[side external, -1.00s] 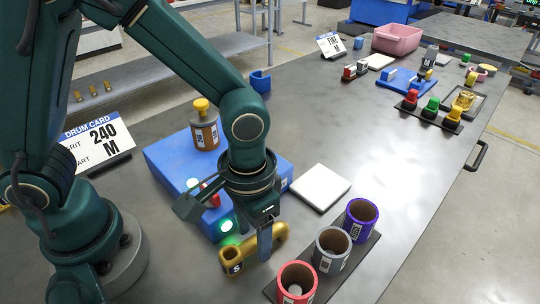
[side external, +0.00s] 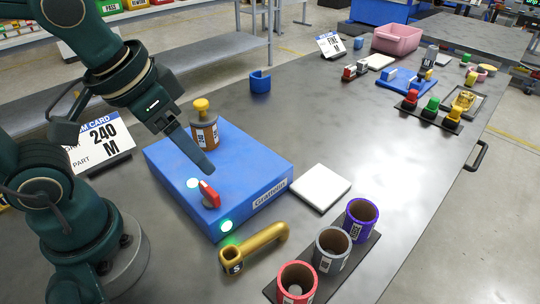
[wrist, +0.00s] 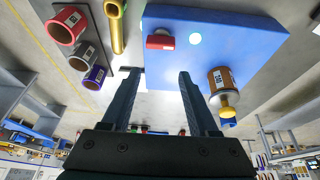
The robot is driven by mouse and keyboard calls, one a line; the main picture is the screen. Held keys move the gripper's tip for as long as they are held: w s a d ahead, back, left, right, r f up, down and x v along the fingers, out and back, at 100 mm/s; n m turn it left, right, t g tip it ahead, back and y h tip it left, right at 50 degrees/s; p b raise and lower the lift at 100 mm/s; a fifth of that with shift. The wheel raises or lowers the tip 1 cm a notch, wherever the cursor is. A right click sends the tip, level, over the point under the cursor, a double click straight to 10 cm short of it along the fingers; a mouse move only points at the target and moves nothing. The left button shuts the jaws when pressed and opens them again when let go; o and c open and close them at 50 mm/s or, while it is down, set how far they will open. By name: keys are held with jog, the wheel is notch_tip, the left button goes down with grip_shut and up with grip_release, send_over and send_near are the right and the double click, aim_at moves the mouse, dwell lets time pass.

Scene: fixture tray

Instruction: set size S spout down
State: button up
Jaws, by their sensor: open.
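The mustard-yellow spout (side external: 256,248) marked S lies on the grey table in front of the blue box, its open labelled end toward the near left. It also shows at the top of the wrist view (wrist: 117,30). Nothing holds it. My gripper (side external: 207,168) is raised over the blue box, apart from the spout. In the wrist view my gripper (wrist: 157,74) has two spread fingers with nothing between them. In the side view only one finger shows clearly.
The blue box (side external: 262,170) carries a red handle (side external: 210,195), green lights and a brown drum (side external: 204,133) with a yellow top. Red, grey and purple cups (side external: 332,250) stand right of the spout. A white pad (side external: 320,187) lies behind them. A drum card (side external: 102,140) reads 240 M.

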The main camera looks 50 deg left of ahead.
jog(key=shift+s+a+r+t, duration=0.3)
jog(key=shift+s+a+t, duration=0.25)
jog(key=shift+a, duration=0.25)
jog(key=shift+o, duration=0.5)
jog(key=shift+s+a, duration=0.2)
jog(key=shift+s, duration=0.05)
